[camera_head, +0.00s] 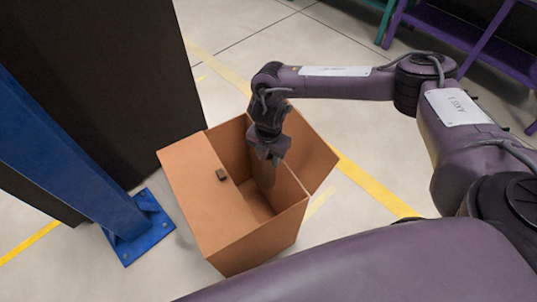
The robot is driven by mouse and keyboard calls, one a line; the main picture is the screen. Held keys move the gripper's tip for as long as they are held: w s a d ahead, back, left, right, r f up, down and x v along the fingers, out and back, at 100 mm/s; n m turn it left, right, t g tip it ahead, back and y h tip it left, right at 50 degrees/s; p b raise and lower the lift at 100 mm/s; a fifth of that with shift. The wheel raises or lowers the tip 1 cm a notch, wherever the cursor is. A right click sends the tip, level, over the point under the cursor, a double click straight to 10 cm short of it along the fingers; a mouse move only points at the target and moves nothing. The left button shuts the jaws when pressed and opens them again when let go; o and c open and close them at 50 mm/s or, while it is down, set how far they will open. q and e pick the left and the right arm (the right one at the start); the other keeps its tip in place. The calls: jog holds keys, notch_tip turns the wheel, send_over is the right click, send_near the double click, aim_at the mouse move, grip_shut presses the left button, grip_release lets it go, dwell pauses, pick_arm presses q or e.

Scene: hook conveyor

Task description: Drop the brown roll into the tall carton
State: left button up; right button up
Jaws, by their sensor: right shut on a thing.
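The tall carton (185,190) is brown cardboard and stands open on the floor, with flaps folded outward. My right gripper (266,158) points down over the carton's opening. It is shut on the brown roll (266,174), which hangs below the fingers, within the outline of the opening. The roll's colour is close to the cardboard behind it, so its lower edge and its depth in the carton are hard to tell. My left gripper is out of view.
A blue post (70,150) with a bolted foot stands to the left, before a dark panel (110,80). A purple rack (455,30) is at the upper right. Yellow floor lines run past the carton.

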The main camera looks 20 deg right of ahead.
jog(key=o, duration=1.3)
jog(key=shift+r, duration=0.1)
notch_tip(320, 180, up, 8)
jog(key=shift+f+b, duration=0.1)
jog(key=shift+b, duration=0.35)
